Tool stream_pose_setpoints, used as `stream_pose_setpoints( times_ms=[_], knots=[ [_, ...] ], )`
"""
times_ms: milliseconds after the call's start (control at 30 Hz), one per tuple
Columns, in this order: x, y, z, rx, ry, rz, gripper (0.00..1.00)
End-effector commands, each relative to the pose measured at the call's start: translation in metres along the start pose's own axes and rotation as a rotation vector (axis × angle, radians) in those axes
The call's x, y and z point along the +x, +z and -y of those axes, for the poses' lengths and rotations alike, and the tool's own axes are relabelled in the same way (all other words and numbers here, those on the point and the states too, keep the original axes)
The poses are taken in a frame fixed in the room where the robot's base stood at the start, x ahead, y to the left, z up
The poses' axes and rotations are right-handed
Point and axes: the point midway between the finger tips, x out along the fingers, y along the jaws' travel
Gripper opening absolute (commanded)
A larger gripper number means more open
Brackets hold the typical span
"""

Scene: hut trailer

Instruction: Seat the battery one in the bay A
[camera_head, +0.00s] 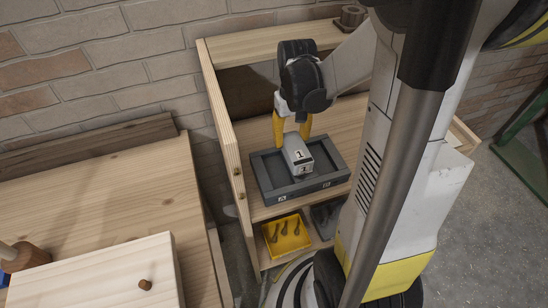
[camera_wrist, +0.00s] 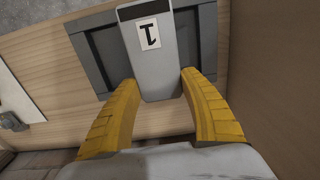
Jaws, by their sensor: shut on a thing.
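Battery one (camera_head: 298,153) is a light grey block with a label "1" on its top; it also shows in the wrist view (camera_wrist: 150,62). My gripper (camera_head: 292,139) is shut on the near part of it, with one yellow finger on each side (camera_wrist: 160,82). A dark grey tray (camera_head: 262,178) has an A mark at its front left and a second mark at its front right. The battery is over the middle of the tray, between the left bay A (camera_head: 272,170) and the right bay. I cannot tell whether it touches the tray; its underside is hidden.
The tray stands on a wooden shelf unit (camera_head: 238,155) with raised side walls. Below is a yellow bin (camera_head: 287,234) with small dark parts, next to a grey bin (camera_head: 325,216). A wooden bench (camera_head: 95,205) stands at left. My arm hides part of the right side.

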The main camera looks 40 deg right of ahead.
Motion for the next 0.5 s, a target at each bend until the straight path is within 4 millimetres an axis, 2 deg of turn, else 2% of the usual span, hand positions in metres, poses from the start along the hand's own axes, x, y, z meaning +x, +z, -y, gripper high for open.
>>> stream_pose_setpoints(
  times_ms=[33, 100, 200, 367, 500],
  knots=[
    [0.011, -0.003, 0.013, -0.006, 0.0, 0.0, 0.1],
    [0.019, -0.006, 0.027, -0.005, 0.0, 0.0, 0.1],
    [0.027, -0.009, 0.041, -0.003, 0.0, 0.0, 0.1],
    [0.033, -0.011, 0.049, 0.0, 0.0, 0.0, 0.1],
    [0.051, -0.011, 0.049, 0.001, 0.0, 0.0, 0.1]
  ],
)
